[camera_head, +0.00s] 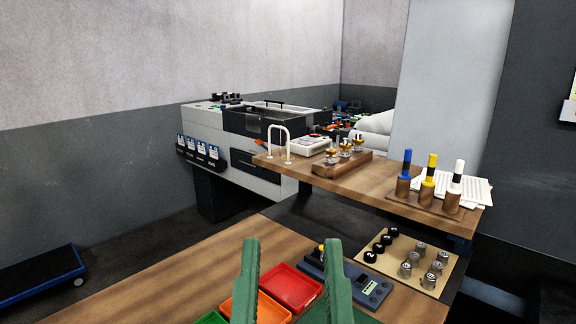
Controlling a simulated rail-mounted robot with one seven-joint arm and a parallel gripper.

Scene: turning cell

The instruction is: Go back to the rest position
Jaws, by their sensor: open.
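My gripper (292,245) is at the bottom centre of the head view. Its two green fingers stand apart, with nothing visible between the tips. They appear in front of the wooden bench (165,290) and hide parts of the trays and the blue device behind them. No mark of a rest position shows in view.
A board (398,250) holds black balls and metal parts. A raised shelf (330,178) carries several tools. Behind stands a lathe (225,145); a trolley (40,272) is left.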

